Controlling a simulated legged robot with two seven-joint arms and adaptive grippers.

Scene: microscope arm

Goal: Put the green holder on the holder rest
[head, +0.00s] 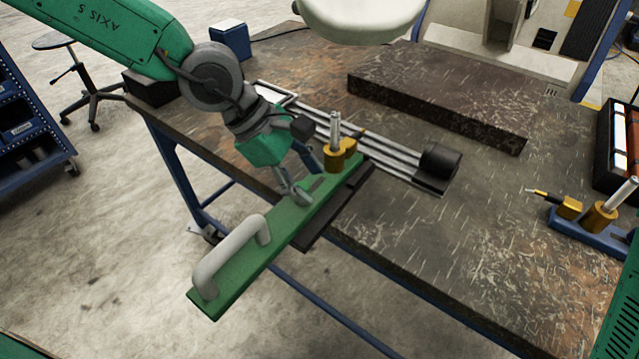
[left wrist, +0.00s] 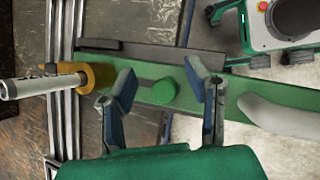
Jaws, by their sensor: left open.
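The green holder (head: 262,248) is a long flat bar with a grey handle at its near end and a yellow clamp with a silver post at its far end. It lies across the table's front edge, its handle end overhanging. A dark flat plate (head: 330,222), perhaps the holder rest, shows along and under its right side. My left gripper (head: 303,182) is open over the bar, between handle and clamp. In the left wrist view its fingers (left wrist: 160,92) stand on either side of a round green knob (left wrist: 159,91); contact cannot be told. My right gripper is not in view.
Metal rails with a black cylinder (head: 440,160) lie behind the holder. A long dark block (head: 435,110) is at the back. A blue holder (head: 585,232) with a yellow clamp and silver post stands at the right. The table's front right is clear.

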